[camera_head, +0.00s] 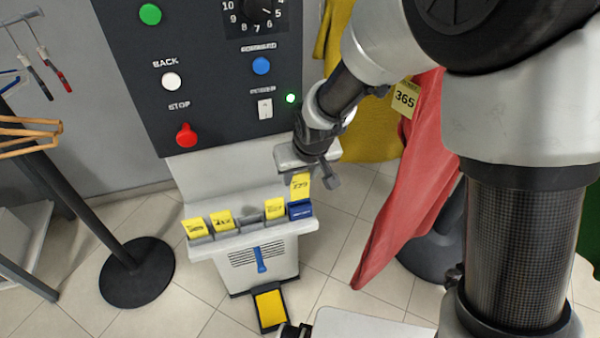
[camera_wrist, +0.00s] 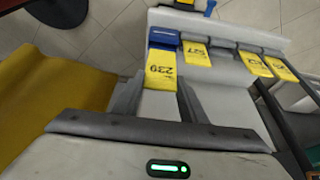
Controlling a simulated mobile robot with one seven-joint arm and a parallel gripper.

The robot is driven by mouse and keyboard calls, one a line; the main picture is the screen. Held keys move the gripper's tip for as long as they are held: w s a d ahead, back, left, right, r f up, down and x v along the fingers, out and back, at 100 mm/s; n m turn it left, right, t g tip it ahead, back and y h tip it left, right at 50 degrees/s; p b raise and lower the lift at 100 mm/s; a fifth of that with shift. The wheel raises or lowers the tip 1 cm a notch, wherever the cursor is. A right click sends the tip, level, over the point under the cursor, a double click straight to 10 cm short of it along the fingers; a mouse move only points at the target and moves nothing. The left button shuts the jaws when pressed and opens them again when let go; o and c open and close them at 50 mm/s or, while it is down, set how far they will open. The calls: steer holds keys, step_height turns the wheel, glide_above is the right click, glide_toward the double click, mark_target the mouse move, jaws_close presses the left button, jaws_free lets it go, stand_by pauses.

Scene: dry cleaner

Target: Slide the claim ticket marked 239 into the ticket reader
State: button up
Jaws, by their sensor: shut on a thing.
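The yellow claim ticket marked 239 (camera_wrist: 161,70) is held between my gripper's fingers (camera_wrist: 160,90); it also shows in the head view (camera_head: 300,184). My gripper (camera_head: 306,166) is shut on the ticket's near end. The blue ticket reader (camera_head: 300,209) sits at the right end of the shelf, just below the ticket. In the wrist view the ticket's far edge meets the blue reader (camera_wrist: 164,36). I cannot tell whether that edge is inside the slot or just above it.
Several yellow tickets, one marked 527 (camera_wrist: 196,54), stand in grey holders left of the reader. One grey holder (camera_head: 250,222) is empty. The control panel (camera_head: 215,90) rises behind the shelf (camera_head: 250,239). A red garment (camera_head: 400,190) and a yellow one (camera_head: 365,125) hang at right.

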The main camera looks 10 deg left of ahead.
mark_target(300, 189)
steer(key=shift+f+b, duration=2.25)
steer(key=shift+f, duration=0.7)
steer(key=o, duration=1.1)
